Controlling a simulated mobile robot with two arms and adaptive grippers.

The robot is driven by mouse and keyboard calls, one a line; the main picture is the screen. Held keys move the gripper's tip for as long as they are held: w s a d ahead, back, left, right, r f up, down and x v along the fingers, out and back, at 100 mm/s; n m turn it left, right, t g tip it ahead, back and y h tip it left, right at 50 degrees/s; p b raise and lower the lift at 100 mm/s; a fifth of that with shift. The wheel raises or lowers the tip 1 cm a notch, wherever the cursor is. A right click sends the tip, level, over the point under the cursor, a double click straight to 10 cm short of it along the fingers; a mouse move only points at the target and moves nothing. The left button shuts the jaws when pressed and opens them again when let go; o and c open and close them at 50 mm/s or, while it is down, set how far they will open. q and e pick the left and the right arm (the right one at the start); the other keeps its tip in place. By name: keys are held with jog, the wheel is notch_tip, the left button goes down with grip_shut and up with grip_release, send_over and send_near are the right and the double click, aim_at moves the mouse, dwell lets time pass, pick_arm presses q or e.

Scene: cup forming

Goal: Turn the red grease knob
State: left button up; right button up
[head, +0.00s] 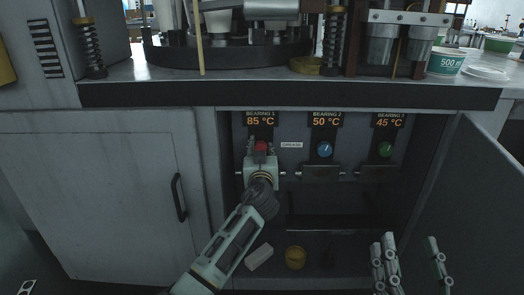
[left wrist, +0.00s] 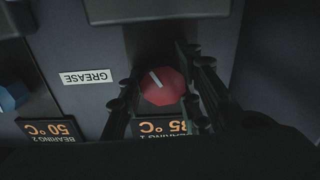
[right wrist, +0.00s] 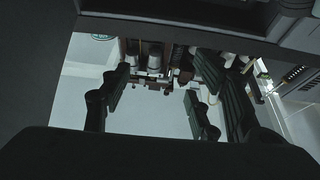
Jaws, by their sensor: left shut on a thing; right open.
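The red grease knob (head: 262,146) sits under the "BEARING 1 85 °C" display (head: 260,119) inside the open cabinet. In the left wrist view the red knob (left wrist: 163,86) has a white pointer line tilted to the upper left. My left gripper (left wrist: 160,88) has its fingers on both sides of the knob and is shut on it. In the head view my left gripper (head: 262,152) covers the lower part of the knob. My right gripper (head: 411,262) is open and empty at the lower right, in front of the cabinet. Its spread fingers also show in the right wrist view (right wrist: 165,100).
A blue knob (head: 325,149) and a green knob (head: 386,150) sit to the right under their own displays. A "GREASE" label (head: 291,145) is beside the red knob. A yellow container (head: 295,257) and a pale block (head: 259,256) are below. The open door (head: 470,190) bounds the right side.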

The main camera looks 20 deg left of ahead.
pick_arm(q)
jog(key=shift+d+m, duration=0.2)
jog(key=shift+m, duration=0.1)
pick_arm(e)
jog(key=shift+f, duration=0.1)
pick_arm(q)
jog(key=shift+m, duration=1)
jog(key=m+p, duration=0.1)
jog(key=m, duration=0.2)
jog(key=shift+f+m, duration=0.15)
jog(key=shift+m, duration=0.25)
jog(key=shift+f+m+p, duration=0.2)
jog(key=shift+m+p, duration=0.15)
jog(key=shift+m, duration=0.65)
pick_arm(e)
notch_tip(320, 180, down, 8)
jog(key=w+g+h, duration=0.1)
jog(key=g+h, duration=0.1)
jog(key=g, duration=0.2)
jog(key=shift+w+d, duration=0.15)
jog(key=shift+d, duration=0.2)
pick_arm(q)
jog(key=o, duration=1.1)
jog(key=shift+d+f, duration=0.1)
pick_arm(e)
jog(key=shift+d, duration=0.1)
